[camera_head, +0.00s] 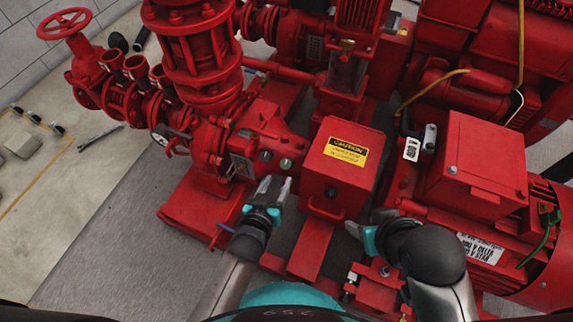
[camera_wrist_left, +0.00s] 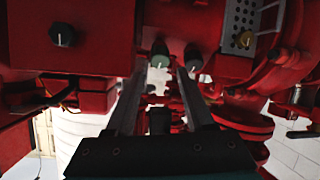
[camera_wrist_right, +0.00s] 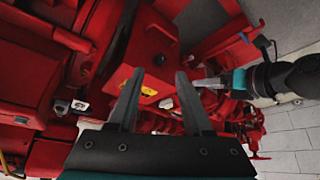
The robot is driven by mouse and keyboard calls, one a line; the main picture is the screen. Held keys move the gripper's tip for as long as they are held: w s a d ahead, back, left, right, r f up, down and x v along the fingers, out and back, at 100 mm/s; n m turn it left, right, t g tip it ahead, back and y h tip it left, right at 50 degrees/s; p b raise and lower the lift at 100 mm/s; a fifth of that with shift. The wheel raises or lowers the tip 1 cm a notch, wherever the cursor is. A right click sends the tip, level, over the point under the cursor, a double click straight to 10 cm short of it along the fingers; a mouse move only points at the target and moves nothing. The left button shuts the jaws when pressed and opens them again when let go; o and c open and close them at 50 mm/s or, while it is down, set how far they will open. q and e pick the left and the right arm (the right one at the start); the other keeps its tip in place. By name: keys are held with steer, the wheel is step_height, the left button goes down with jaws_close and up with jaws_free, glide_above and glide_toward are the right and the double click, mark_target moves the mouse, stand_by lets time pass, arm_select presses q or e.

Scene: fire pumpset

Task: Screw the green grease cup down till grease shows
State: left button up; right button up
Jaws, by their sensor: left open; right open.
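In the left wrist view, one cap (camera_wrist_left: 160,54) shows beyond the gap between the fingers and the other cap (camera_wrist_left: 194,59) near the right fingertip, both apart from the fingers. My right gripper (camera_head: 352,228) is open and empty beside the red guard box (camera_wrist_right: 140,92). No grease is visible.
The guard box with a yellow caution label (camera_head: 346,150) stands between my grippers. The red motor (camera_head: 480,165) is at right, and a flanged pipe (camera_head: 195,50) with a handwheel (camera_head: 64,24) at left. Open concrete floor (camera_head: 80,185) lies at far left.

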mark_target(285, 167)
arm_select(q)
steer(key=b+x, duration=0.1)
steer(key=x, duration=0.1)
steer(key=shift+w+d+f, duration=0.1)
steer(key=shift+w, duration=0.15)
steer(key=shift+w+d+f+b, duration=0.2)
steer(key=shift+w+f+b, duration=0.05)
steer(key=shift+w+b, duration=0.4)
steer(key=shift+w+d+f+b, duration=0.15)
steer(key=shift+w+f+b, duration=0.1)
steer(key=shift+w+b, duration=0.25)
steer(key=shift+b+x, duration=0.6)
steer(key=shift+x, duration=0.5)
steer(key=shift+w+d+f+b, duration=0.1)
steer(key=shift+w+f+b, duration=0.1)
steer(key=shift+w+b, duration=0.25)
steer(key=shift+w+d+f, duration=0.1)
steer(key=shift+w, duration=0.3)
arm_select(e)
steer(key=w+a+r+t+y, duration=0.1)
steer(key=w+a+t+y, duration=0.1)
steer(key=a+t, duration=0.3)
steer(key=w+a+r+t+y, duration=0.1)
steer(key=a+t+y, duration=0.2)
steer(key=a+t, duration=0.2)
steer(key=shift+w+r, duration=0.4)
arm_select(q)
steer(key=shift+c, duration=0.3)
jaws_close()
